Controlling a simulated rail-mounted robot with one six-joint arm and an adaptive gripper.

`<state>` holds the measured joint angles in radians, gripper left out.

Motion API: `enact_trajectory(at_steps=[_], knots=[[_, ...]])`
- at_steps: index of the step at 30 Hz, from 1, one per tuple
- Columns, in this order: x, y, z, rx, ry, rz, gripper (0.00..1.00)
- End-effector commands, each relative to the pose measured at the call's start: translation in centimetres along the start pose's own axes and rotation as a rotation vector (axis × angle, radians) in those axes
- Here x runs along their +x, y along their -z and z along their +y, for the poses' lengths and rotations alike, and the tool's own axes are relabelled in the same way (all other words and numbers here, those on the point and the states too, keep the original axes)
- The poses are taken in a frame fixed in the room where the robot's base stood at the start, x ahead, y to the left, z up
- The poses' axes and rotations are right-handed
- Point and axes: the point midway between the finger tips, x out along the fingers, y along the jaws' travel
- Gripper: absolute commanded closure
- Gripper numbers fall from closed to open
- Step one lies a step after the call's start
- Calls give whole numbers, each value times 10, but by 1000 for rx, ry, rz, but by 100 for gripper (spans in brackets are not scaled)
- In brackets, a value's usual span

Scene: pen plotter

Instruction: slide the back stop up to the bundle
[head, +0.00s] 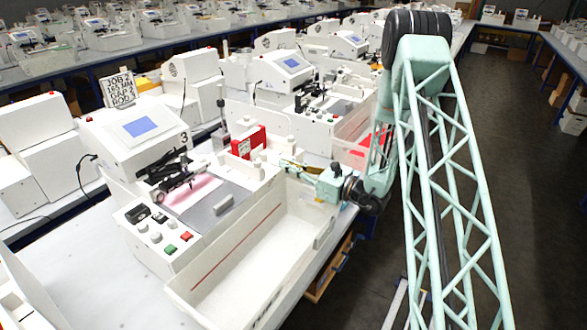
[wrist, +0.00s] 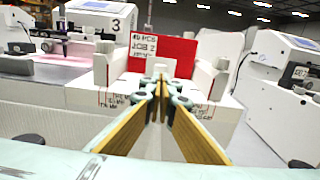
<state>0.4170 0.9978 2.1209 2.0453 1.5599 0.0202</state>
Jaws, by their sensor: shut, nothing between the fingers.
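A red block or stack with a white lettered label, which looks like the bundle (head: 248,143), stands upright at the back right of the nearest machine. In the wrist view the bundle (wrist: 180,55) stands between a left white upright (wrist: 105,66) and a right white upright (wrist: 204,78). A small white block (wrist: 164,66) sits low in front of it; I cannot tell which white piece is the back stop. My gripper (head: 285,163) is right of the bundle, tan fingers pointing at it. In the wrist view my gripper (wrist: 160,88) has its fingertips together, empty, hiding part of the block.
A white open tray (head: 325,228) lies below my gripper. The plotter bed (head: 223,190) holds a pink sheet under a dark carriage (head: 170,178). A screen unit (head: 140,127) stands at the left. A neighbouring machine (wrist: 275,85) is close on the right in the wrist view.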

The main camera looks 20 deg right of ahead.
Motion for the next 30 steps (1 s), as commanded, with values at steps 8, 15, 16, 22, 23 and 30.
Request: enact_trajectory(at_steps=[8,15,16,22,23,30], knots=[[33,0,0,-1,0,-1,100],[51,0,0,0,0,0,100],[53,0,0,1,0,0,100],[58,0,0,1,1,0,100],[58,0,0,1,1,0,100],[58,0,0,0,1,0,100]])
